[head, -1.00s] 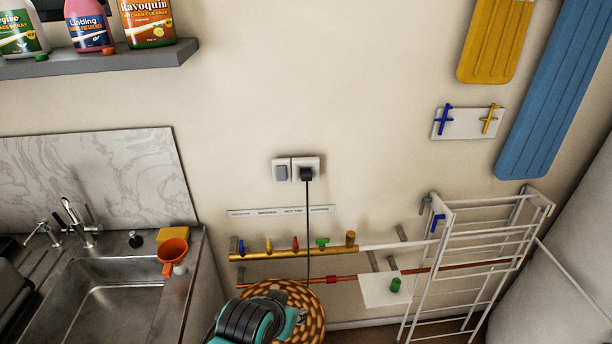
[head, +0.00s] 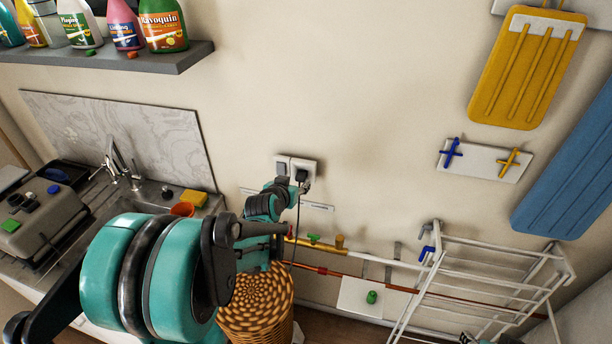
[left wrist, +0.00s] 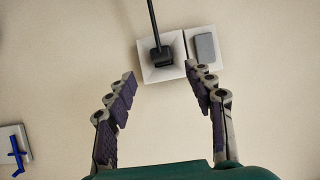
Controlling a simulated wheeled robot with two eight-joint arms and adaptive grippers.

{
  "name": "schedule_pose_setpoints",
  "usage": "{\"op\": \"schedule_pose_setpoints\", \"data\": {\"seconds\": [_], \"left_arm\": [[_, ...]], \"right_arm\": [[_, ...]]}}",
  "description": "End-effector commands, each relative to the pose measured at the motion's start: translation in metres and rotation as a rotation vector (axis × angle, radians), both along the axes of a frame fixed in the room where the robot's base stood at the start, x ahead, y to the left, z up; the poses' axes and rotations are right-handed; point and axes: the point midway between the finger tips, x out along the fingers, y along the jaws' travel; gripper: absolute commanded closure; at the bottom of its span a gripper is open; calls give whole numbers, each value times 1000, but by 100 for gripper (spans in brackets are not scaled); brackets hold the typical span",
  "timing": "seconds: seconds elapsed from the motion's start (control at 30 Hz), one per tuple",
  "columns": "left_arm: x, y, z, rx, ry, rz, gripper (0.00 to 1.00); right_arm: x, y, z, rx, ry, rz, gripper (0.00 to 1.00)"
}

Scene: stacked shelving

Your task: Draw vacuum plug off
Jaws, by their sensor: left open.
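The black vacuum plug (head: 302,175) sits in the right part of the white wall socket (head: 312,166), its cord hanging down behind my left arm. My left gripper (head: 300,187) is at the wall just below the plug. The left wrist view shows the plug (left wrist: 162,57) in the socket plate (left wrist: 147,72), with the cord (left wrist: 152,18) running to the picture's top. There the left gripper (left wrist: 160,74) is open, its fingers spread on either side of the plug and apart from it.
A wicker basket (head: 255,300) stands below my left arm. Pipes with coloured valves (head: 314,239) and a white drying rack (head: 490,262) are to the right. A shelf with bottles (head: 120,62) is upper left, above the sink area.

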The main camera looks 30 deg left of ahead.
Motion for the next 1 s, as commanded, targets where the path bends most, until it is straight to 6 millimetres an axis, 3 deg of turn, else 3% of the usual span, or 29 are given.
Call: {"op": "schedule_pose_setpoints", "data": {"seconds": [0.53,0.93,0.97,1.0], "left_arm": [[59,16,-33,1,-4,2,47],[68,18,-38,0,-3,3,47],[68,18,-38,0,-3,3,49],[68,18,-38,0,-3,3,60]], "right_arm": [[0,0,-10,0,0,0,60],[0,0,-10,0,0,0,60],[0,0,-10,0,0,0,60],[0,0,-10,0,0,0,60]]}}
